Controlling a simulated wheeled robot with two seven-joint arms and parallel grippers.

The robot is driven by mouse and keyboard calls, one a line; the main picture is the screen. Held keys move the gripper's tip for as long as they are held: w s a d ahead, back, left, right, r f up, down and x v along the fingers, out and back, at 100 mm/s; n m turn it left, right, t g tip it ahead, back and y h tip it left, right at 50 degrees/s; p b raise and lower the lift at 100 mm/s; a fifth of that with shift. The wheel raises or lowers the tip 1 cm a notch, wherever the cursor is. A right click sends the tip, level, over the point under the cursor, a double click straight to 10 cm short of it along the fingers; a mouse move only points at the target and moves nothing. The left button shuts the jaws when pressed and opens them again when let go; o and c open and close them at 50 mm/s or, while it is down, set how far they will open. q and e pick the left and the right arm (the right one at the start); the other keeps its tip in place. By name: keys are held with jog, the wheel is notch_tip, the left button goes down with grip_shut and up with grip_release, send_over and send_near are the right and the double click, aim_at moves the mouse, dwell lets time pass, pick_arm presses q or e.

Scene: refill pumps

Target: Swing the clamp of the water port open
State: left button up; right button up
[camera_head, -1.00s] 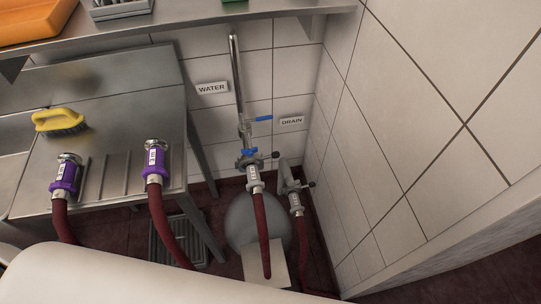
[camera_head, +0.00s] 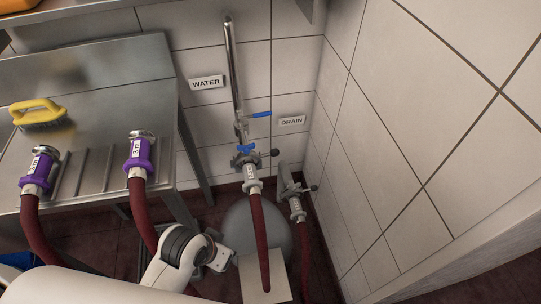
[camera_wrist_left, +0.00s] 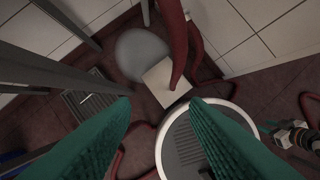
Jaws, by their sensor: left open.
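The water port is a steel pipe (camera_head: 234,70) on the tiled wall, beside the WATER sign (camera_head: 206,83). Its clamp (camera_head: 247,158) sits at the pipe's lower end, with a blue wing piece on top and a dark knob at its right. A red hose (camera_head: 261,225) hangs from it. Whether the clamp is closed is too small to tell. My left gripper (camera_head: 218,254) is low, below and left of the clamp, apart from it. In the left wrist view its green fingers (camera_wrist_left: 160,104) are spread and empty; the clamp does not show there.
The drain port (camera_head: 292,187) with its hose stands close at the right, near the wall corner. Two purple hose couplings (camera_head: 138,155) rest on the steel counter (camera_head: 75,105) at left.

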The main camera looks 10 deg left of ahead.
pick_arm(q)
jog(key=w+d+r+m+h, duration=0.15)
jog(key=w+d+m, duration=0.35)
jog(key=w+d, duration=0.5)
jog(key=m+g+y, duration=0.1)
jog(key=m+y, duration=0.3)
jog(key=m, duration=0.1)
send_near(271, 152)
jog(key=b+x, duration=0.1)
jog(key=x, duration=0.8)
jog(key=shift+a+f+b, duration=0.1)
jog(key=shift+f+b, duration=0.05)
jog(key=shift+b, duration=0.15)
jog(key=shift+c, duration=0.5)
grip_shut()
